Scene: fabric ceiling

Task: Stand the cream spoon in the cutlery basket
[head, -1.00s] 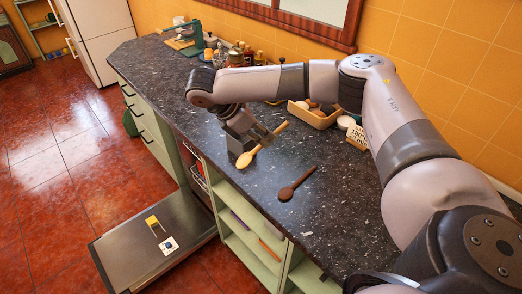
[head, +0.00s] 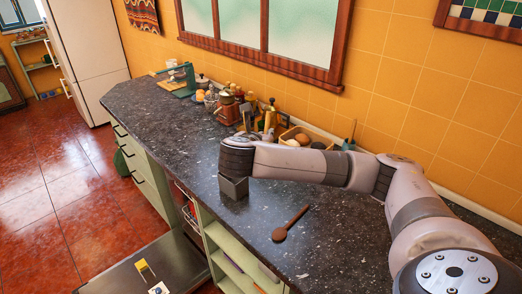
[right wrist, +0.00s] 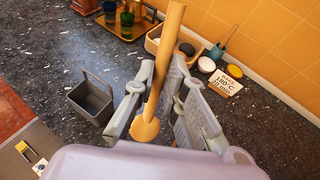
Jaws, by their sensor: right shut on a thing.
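The cream spoon (right wrist: 173,40) is between the fingers of my right gripper (right wrist: 163,78) in the right wrist view. Its handle runs to the top of that view and its round bowl shows lower down, between the fingers. The spoon is hidden in the head view. The grey cutlery basket (right wrist: 80,105) stands on the counter, left of the gripper and apart from it in the wrist view; it has a raised handle and its visible inside looks empty. In the head view the basket (head: 233,190) shows just below my right wrist, which hides the fingers. My left gripper is not seen.
A dark brown spoon (head: 290,224) lies on the speckled counter (head: 330,240). A wooden tray (right wrist: 152,42) with round items, a lettered card (right wrist: 226,81) and jars (head: 228,110) stand along the wall. An open door (head: 120,281) hangs below the counter's front.

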